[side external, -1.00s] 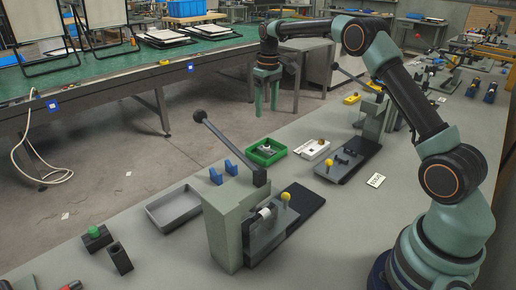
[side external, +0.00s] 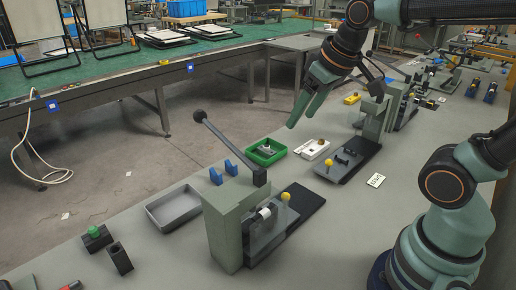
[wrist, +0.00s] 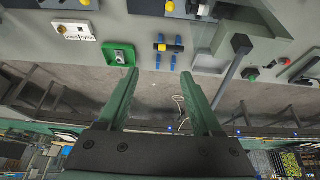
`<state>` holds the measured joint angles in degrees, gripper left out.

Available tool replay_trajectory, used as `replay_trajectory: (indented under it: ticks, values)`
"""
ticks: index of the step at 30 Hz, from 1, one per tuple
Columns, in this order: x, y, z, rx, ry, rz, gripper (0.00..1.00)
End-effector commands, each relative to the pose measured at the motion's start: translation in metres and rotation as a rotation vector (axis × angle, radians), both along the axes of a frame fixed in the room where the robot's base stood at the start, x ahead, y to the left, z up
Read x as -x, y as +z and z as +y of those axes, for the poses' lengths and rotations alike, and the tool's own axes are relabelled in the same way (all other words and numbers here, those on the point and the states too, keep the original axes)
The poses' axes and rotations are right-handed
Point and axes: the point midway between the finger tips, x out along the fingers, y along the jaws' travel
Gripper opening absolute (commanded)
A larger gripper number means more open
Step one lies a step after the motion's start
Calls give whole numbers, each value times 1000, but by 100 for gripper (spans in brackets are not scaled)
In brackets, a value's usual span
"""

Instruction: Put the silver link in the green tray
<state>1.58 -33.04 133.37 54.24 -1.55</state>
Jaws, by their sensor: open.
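The green tray (side external: 280,157) sits on the bench beyond the nearer press, and it also shows in the wrist view (wrist: 110,47). A small silvery piece (side external: 266,149) with a dark part lies inside it; it looks like the silver link, but it is too small to be sure. My gripper (side external: 299,120) hangs above and behind the tray, fingers pointing down and left. In the wrist view my gripper (wrist: 163,88) has its two green fingers wide apart with nothing between them. The tray appears beyond the left fingertip, not touching it.
A lever press (side external: 228,215) with a long handle stands in front, with a second press (side external: 374,118) behind. Bench space between the grey tray and blue blocks is clear.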

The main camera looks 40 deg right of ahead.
Motion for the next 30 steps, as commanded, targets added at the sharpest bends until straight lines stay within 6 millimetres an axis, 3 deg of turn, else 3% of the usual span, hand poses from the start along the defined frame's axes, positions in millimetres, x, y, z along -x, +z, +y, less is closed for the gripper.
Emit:
replay_trajectory:
  ticks: [3, 7, 30]
  values:
    - [18, -11, 6, -7, 4, -32, 67]
    - [27, -18, 8, -11, 3, -48, 67]
    - [28, -19, 9, -12, 3, -48, 67]
